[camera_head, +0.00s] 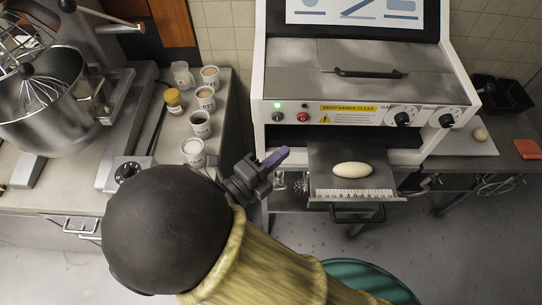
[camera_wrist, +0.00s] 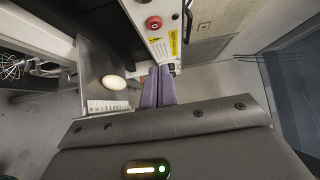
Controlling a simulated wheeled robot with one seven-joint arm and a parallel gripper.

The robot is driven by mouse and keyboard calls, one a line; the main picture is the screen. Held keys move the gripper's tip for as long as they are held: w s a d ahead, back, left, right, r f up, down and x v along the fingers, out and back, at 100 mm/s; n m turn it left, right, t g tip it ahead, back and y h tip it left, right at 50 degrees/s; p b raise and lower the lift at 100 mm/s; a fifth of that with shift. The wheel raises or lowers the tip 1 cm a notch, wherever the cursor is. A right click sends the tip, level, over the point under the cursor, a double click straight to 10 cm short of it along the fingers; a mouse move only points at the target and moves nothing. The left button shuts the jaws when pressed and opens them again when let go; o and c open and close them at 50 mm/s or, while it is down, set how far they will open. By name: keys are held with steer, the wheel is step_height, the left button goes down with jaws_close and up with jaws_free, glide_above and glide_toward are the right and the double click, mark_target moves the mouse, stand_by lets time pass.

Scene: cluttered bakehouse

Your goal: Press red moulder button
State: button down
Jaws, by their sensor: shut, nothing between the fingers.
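The moulder (camera_head: 345,90) is a white and grey machine with a lit green lamp (camera_head: 279,105) on its front panel. Its red button (camera_head: 302,117) sits right of a dark button (camera_head: 277,116) and left of a yellow "keep hands clear" label. My gripper (camera_head: 276,157) has purple fingers, shut and empty, below and left of the red button and apart from it. In the wrist view the shut fingers (camera_wrist: 158,84) point toward the panel. The red button (camera_wrist: 153,22) shows there beyond the fingertips, slightly left, unobstructed.
A pale dough piece (camera_head: 353,169) lies on the moulder's outfeed tray (camera_head: 345,194), close right of my gripper. Several cups (camera_head: 200,124) and a mixer (camera_head: 45,100) stand on the left counter. A green round bin (camera_head: 370,280) is below.

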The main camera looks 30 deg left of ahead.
steer(key=p, duration=0.2)
glide_toward(308, 119)
steer(key=w+d, duration=0.2)
steer(key=d, duration=0.2)
steer(key=shift+w+a+p, duration=0.2)
steer(key=shift+w+a, duration=0.45)
steer(key=shift+w, duration=0.25)
steer(key=shift+w+a+p, duration=0.2)
steer(key=shift+w+a, duration=0.4)
steer(key=shift+w, duration=0.3)
